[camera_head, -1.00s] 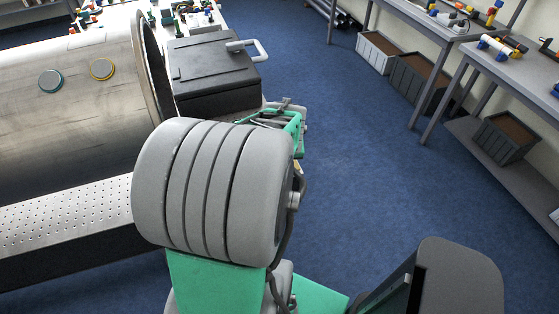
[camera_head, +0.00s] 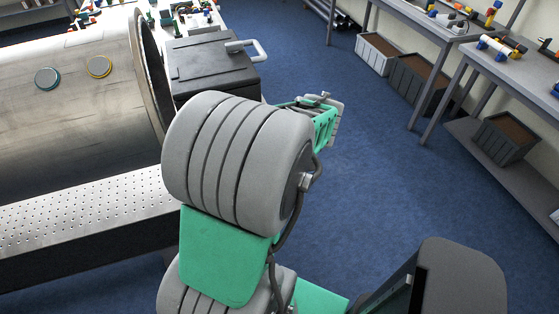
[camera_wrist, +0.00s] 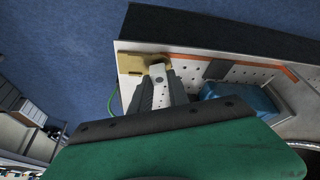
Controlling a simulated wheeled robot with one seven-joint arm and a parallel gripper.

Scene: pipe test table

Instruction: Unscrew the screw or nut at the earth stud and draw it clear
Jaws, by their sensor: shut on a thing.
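In the wrist view my gripper (camera_wrist: 160,88) has its two grey fingers close together, shut on a small light-grey piece with a dark round spot, which I take to be the screw or nut (camera_wrist: 158,78). A brass-coloured plate (camera_wrist: 131,64) with a rounded end shows just beyond the fingertips, at the edge of the perforated bench. I cannot tell whether the held piece touches it. The earth stud itself is not clearly made out. In the head view my arm hides the work spot, and the fingertips are not clear.
In the wrist view a blue object (camera_wrist: 240,98) lies right of the fingers, an orange strip (camera_wrist: 268,68) runs along the bench, and a green cable (camera_wrist: 112,102) hangs at left. In the head view a black case (camera_head: 210,66) stands behind my arm.

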